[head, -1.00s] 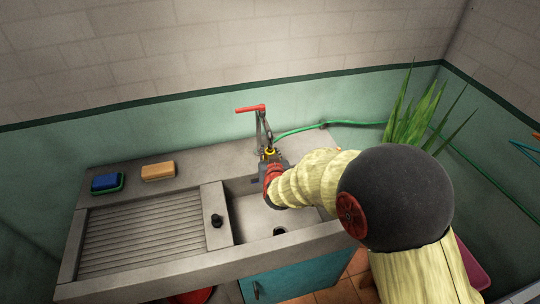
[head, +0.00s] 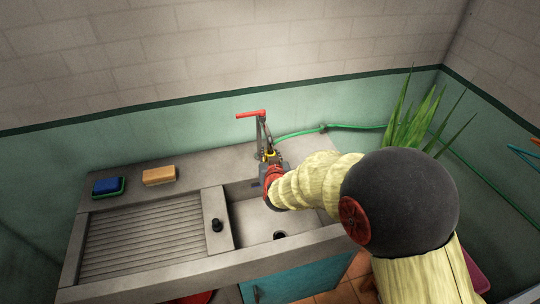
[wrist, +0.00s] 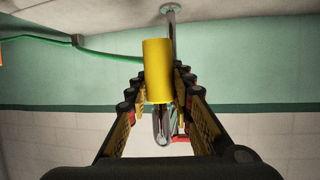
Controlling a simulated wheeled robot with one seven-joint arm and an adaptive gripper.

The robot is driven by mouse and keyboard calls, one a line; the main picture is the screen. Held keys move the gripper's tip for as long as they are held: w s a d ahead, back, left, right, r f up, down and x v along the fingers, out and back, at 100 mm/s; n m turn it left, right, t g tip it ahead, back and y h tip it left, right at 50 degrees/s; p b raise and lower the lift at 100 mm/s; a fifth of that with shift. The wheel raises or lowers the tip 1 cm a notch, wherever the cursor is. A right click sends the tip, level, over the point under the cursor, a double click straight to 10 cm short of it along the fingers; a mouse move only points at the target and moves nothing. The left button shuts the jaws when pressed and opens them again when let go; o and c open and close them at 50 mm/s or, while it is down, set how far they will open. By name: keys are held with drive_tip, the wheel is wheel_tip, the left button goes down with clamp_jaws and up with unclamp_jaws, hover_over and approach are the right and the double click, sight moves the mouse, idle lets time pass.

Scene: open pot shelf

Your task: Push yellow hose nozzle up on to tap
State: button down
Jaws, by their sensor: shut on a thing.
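The yellow hose nozzle (wrist: 157,70) is a short yellow cylinder between my fingers in the wrist view. My gripper (wrist: 160,88) is shut on it. The metal tap (wrist: 162,125) shows behind and below the nozzle in that view, which looks upside down against the head view. In the head view the tap (head: 262,132) with its red lever (head: 251,114) stands at the back of the sink. My gripper (head: 269,162) is close by the tap's lower part, with a bit of yellow showing there. Whether the nozzle touches the spout cannot be told.
A green hose (head: 350,126) runs along the teal wall to the right. A sink basin (head: 245,218) lies below my gripper, with a ribbed drainboard (head: 140,240) to its left. A spiky plant stands right.

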drive_tip(key=shift+w+r, duration=0.1)
drive_tip(key=shift+r, duration=0.55)
idle(0.3)
drive_tip(key=c, duration=1.8)
unclamp_jaws()
drive_tip(key=o, duration=0.3)
drive_tip(key=shift+f, duration=0.1)
drive_tip(key=shift+s, duration=0.25)
